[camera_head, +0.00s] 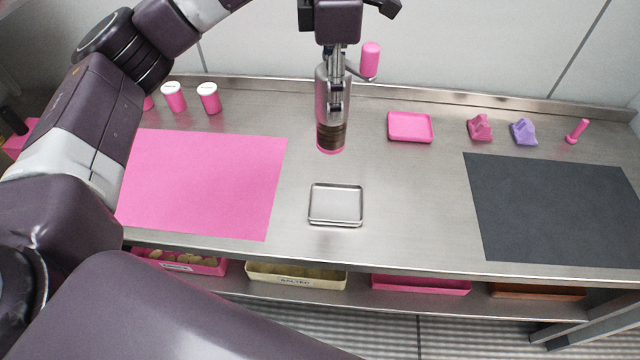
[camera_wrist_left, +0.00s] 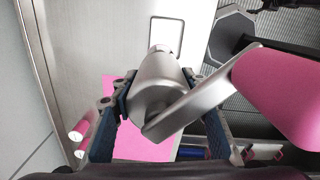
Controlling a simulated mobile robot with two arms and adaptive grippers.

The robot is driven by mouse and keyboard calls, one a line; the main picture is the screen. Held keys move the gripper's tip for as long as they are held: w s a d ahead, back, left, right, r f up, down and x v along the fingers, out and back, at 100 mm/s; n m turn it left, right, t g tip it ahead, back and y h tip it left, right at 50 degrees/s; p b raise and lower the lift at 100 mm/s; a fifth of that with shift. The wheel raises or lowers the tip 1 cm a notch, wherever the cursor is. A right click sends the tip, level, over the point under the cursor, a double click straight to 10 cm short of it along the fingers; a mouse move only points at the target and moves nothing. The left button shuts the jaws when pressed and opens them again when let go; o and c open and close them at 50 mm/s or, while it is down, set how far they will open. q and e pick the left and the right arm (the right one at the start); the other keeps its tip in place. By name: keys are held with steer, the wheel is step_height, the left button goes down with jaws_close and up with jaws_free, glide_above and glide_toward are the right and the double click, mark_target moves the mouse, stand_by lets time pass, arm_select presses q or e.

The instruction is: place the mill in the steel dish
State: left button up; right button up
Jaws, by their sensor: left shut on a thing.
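The mill (camera_head: 332,122) has a steel body, a dark lower band, a pink base and a crank with a pink knob (camera_head: 370,60). My left gripper (camera_head: 336,92) is shut on its steel body and holds it roughly upright. The mill also shows in the left wrist view (camera_wrist_left: 155,98), with its crank pointing right. The steel dish (camera_head: 335,222) is a small, empty, shallow square tray on the counter. In the head view it appears below the mill's base, apart from it. The dish's outline shows at the top of the left wrist view (camera_wrist_left: 182,38). My right gripper is not in view.
A pink mat (camera_head: 205,185) lies left of the dish and a dark mat (camera_head: 555,210) right. A pink tray (camera_head: 410,127), pink and purple holders (camera_head: 523,131) and white-topped pink shakers (camera_head: 208,99) stand along the back. Bins (camera_head: 297,276) sit below the front edge.

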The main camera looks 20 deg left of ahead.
arm_select(q)
steer(key=f, duration=0.5)
steer(key=shift+d+f, duration=0.15)
steer(key=shift+d, duration=0.1)
step_height(320, 180, down, 14)
steer(key=p, duration=0.3)
steer(key=shift+a+r, duration=0.15)
steer(key=shift+r, duration=0.05)
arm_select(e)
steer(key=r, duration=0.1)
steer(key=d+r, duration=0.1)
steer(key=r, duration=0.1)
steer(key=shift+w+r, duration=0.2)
arm_select(q)
steer(key=shift+w, duration=0.1)
steer(key=shift+f, duration=0.2)
steer(key=o, duration=1.5)
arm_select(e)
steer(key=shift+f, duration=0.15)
arm_select(q)
steer(key=shift+r, duration=0.1)
